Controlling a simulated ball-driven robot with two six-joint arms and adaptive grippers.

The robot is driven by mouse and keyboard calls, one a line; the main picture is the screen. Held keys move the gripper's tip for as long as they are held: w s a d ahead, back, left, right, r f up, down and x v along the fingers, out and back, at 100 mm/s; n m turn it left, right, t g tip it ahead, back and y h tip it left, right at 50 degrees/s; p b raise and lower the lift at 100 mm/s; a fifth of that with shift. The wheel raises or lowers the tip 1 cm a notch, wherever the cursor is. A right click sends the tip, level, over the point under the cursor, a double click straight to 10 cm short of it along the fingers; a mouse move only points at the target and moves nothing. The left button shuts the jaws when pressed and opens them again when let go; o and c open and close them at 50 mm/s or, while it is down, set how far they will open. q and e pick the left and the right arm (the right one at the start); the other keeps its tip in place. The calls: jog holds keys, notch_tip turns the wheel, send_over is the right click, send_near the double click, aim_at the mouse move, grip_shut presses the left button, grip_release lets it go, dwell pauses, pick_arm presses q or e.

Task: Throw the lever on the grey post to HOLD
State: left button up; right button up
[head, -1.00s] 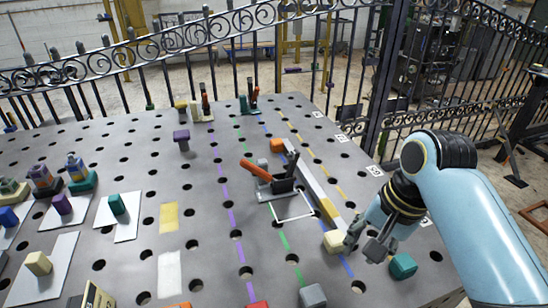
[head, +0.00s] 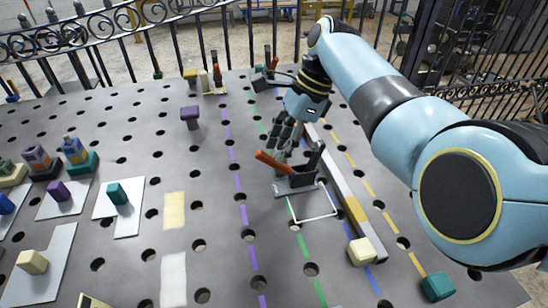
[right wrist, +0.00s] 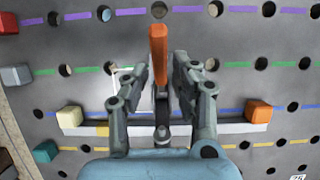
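The lever (head: 272,162) has an orange handle and stands on a dark bracket with a grey base plate (head: 296,190) at the middle of the table. In the head view the handle tilts up to the left. My right gripper (head: 284,146) is just behind and above the lever. In the right wrist view the orange handle (right wrist: 158,45) shows between the two spread fingers of my right gripper (right wrist: 160,70), with a gap on either side. No label reading HOLD can be made out. My left gripper is not in view.
A long pale bar with a yellow band (head: 352,208) runs beside the lever, a cream block (head: 362,252) at its near end. A teal cube (head: 437,287) is at front right. Two more levers stand at the back.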

aim_at(274, 160)
jog(key=x, duration=0.4)
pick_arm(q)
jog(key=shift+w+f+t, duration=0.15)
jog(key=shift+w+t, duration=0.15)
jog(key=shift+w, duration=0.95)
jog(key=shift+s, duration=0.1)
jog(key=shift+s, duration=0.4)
pick_arm(e)
grip_shut()
